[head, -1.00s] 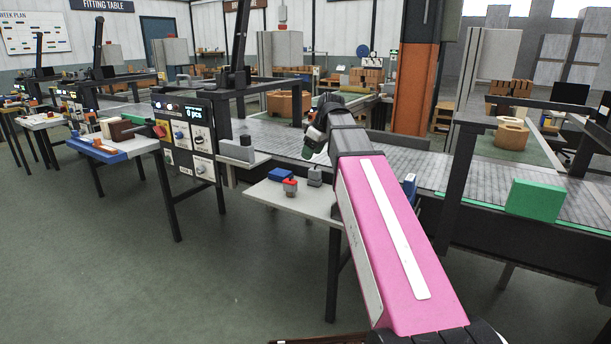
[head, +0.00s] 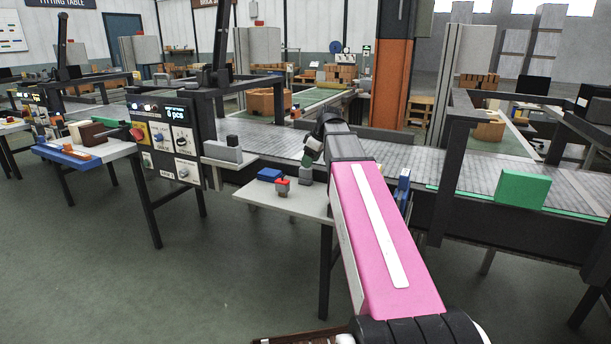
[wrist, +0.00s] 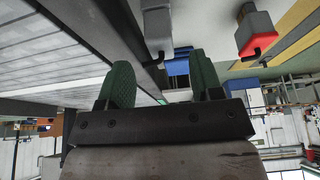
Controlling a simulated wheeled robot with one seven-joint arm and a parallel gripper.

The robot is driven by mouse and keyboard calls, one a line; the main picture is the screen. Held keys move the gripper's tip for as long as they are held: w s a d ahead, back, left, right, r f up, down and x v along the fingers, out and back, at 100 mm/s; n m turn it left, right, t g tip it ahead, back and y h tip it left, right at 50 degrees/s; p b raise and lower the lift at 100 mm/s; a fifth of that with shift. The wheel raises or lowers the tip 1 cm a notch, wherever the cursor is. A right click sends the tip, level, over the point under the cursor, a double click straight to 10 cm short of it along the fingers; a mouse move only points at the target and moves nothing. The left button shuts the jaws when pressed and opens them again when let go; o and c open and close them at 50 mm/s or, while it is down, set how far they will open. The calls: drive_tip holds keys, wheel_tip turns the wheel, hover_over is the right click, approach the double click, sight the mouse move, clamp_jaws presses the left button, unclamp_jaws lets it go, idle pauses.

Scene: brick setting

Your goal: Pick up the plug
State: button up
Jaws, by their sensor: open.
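My gripper (head: 309,155) is open and empty, above the back right of a small white side table (head: 285,200). In the wrist view its two green-padded fingers (wrist: 160,82) stand apart. On the table are a small grey piece with a red top (head: 283,186), a blue block (head: 270,174) and a plain grey piece (head: 305,176) just below my gripper. The wrist view shows the grey piece (wrist: 157,22) ahead of the fingers, the red-topped piece (wrist: 256,36) to the right and the blue block (wrist: 177,68) between the fingers. I cannot tell which piece is the plug.
The floor at front left is clear.

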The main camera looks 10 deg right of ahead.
sight(306, 170)
drive_tip(key=shift+x, duration=2.65)
drive_tip(key=shift+s, duration=0.1)
drive_tip(key=shift+c, duration=0.3)
drive_tip(key=c, duration=0.9)
